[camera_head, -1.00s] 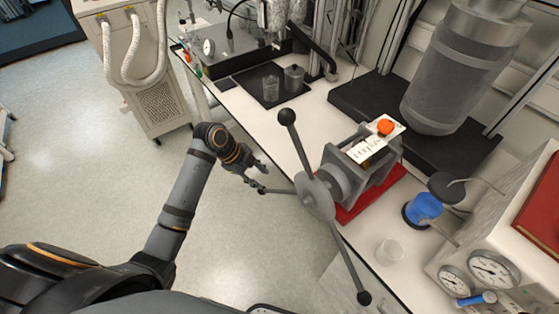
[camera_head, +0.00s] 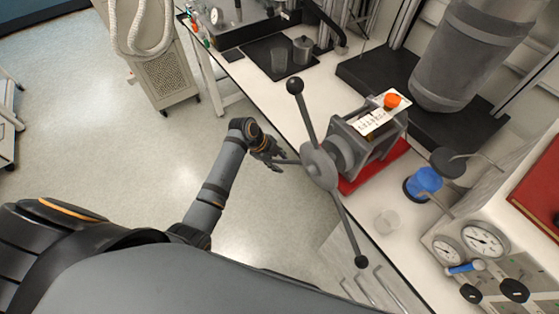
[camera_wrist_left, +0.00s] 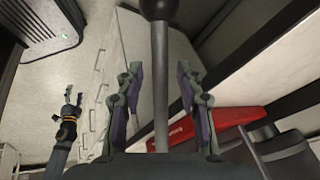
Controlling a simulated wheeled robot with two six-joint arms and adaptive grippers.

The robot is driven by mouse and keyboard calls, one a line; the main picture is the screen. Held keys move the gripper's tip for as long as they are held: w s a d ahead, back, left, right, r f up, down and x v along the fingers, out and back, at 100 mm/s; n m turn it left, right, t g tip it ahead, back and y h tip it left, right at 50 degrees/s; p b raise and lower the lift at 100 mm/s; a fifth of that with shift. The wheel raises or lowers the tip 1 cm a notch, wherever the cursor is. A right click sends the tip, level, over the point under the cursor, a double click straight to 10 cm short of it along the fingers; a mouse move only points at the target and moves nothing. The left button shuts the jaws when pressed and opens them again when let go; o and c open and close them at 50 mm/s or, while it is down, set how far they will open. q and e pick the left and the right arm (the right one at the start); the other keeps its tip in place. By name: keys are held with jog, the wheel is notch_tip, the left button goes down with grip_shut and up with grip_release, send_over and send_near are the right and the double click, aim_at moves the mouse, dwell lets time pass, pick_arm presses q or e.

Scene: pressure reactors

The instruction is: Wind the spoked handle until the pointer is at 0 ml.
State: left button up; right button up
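The spoked handle (camera_head: 320,168) is a grey hub with long spokes ending in black balls. My right gripper (camera_wrist_left: 73,96) shows small in the left wrist view, fingers apart.
The device stands on a red base (camera_head: 375,170) at the bench edge. A clear beaker (camera_head: 387,221), a blue-bodied item (camera_head: 424,183) and a gauge panel (camera_head: 485,240) are to the right. A black tray (camera_head: 262,62) is behind.

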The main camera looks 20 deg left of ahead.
pick_arm(q)
jog(key=c, duration=0.5)
jog(key=shift+c, duration=1.2)
grip_shut()
pick_arm(e)
jog(key=shift+s+d, duration=0.1)
jog(key=shift+d, duration=0.2)
